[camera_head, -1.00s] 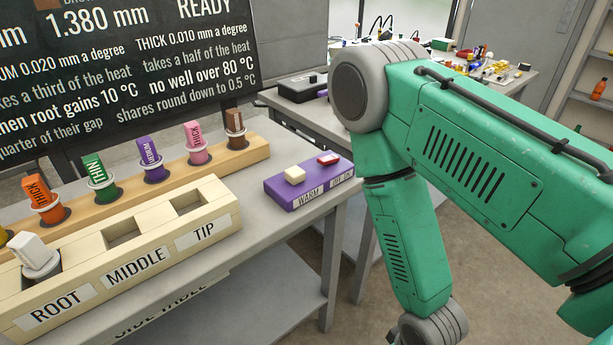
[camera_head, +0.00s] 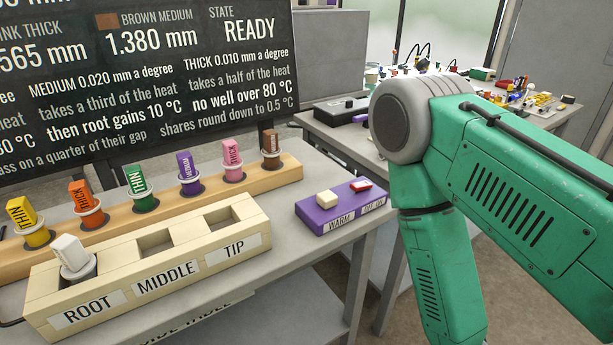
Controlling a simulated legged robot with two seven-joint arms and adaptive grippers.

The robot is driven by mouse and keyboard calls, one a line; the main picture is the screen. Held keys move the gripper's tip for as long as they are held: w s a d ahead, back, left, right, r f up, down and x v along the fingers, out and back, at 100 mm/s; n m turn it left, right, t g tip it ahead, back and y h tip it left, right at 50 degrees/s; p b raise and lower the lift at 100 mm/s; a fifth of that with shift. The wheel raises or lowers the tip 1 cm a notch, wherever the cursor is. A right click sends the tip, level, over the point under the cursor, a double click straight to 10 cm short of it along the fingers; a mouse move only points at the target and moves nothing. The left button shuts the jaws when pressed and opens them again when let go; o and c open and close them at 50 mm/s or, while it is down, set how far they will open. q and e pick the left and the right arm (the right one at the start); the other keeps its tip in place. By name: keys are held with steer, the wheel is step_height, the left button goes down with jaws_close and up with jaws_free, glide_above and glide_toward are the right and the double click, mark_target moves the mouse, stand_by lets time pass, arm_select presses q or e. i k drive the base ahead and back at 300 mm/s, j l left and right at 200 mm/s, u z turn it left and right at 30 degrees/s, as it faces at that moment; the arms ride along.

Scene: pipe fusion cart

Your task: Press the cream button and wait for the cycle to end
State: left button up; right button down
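The cream button (camera_head: 326,198) sits on top of a purple box (camera_head: 318,217), above a label reading WARM. The box rests near the right edge of the grey side table (camera_head: 283,276). The black screen (camera_head: 150,80) behind reads STATE READY. My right arm, green with grey joints, fills the right side, to the right of the purple box and apart from it. Its gripper is below the picture. My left gripper is not in view.
A cream block (camera_head: 145,272) has wells labelled ROOT, MIDDLE and TIP; a white piece (camera_head: 70,254) stands in ROOT, the other two look empty. A wooden rack (camera_head: 285,175) behind holds several coloured labelled pieces. A cluttered bench stands at the back right.

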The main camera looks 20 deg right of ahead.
mark_target(327, 199)
steer(key=l+u, duration=0.15)
steer(key=l, duration=0.45)
steer(key=l+u, duration=0.15)
steer(key=l, duration=0.4)
steer(key=k+l+u, duration=0.15)
steer(key=l, duration=0.4)
